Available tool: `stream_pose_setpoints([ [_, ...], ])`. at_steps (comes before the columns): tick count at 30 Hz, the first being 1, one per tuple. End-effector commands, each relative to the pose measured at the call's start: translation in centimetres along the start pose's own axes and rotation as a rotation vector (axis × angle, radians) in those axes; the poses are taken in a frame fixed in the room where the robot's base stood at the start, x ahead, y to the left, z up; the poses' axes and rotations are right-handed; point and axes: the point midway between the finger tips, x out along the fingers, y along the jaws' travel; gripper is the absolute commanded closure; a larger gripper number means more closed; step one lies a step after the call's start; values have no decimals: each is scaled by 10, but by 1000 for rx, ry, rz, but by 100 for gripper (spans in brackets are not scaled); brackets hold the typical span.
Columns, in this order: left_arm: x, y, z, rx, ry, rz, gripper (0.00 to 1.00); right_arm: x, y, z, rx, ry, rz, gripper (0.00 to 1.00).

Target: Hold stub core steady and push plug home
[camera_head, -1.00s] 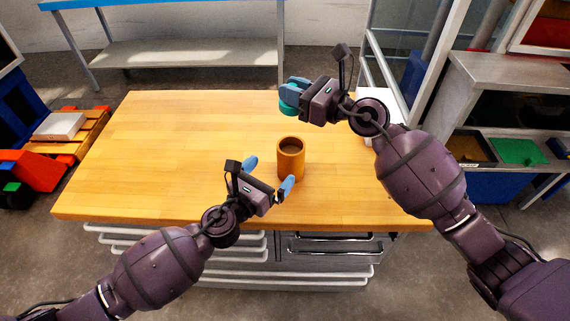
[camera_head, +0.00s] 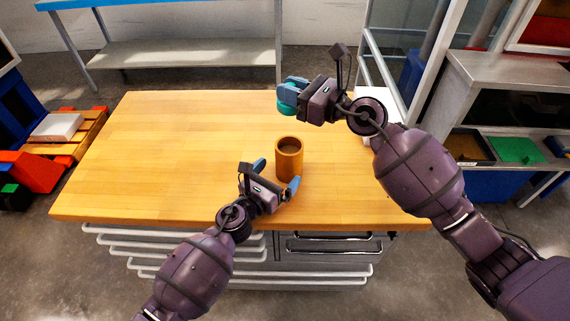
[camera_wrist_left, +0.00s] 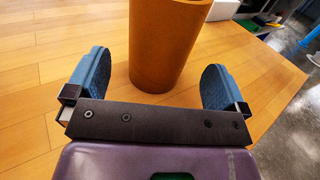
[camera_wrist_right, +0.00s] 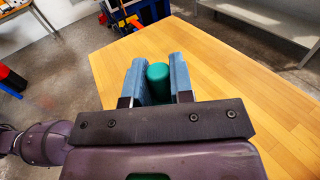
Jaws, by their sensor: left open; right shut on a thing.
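The stub core (camera_head: 289,160), a brown-orange hollow cylinder with an open top, stands upright on the wooden bench. It also shows in the left wrist view (camera_wrist_left: 165,45). My left gripper (camera_head: 277,178) is open, with one blue finger on either side of the core's lower part. In the left wrist view, its fingers (camera_wrist_left: 160,85) stand apart from the core, with gaps on both sides. My right gripper (camera_head: 289,96) is shut on the green plug (camera_wrist_right: 158,82), held above the back right of the bench.
A glass-and-metal frame (camera_head: 372,50) and a grey shelf unit (camera_head: 500,80) stand at the right.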

Motion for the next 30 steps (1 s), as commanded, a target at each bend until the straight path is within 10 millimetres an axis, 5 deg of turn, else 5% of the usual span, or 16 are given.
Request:
stream_pose_setpoints([
  [9, 34, 0, 0, 0, 0, 0, 0, 0, 0, 0, 0, -1, 0, 100],
  [21, 38, 0, 0, 0, 0, 0, 2, 0, 0, 0, 0, -1, 0, 100],
  [30, 38, 0, 0, 0, 0, 0, 48, 0, 0, 0, 0, -1, 0, 100],
])
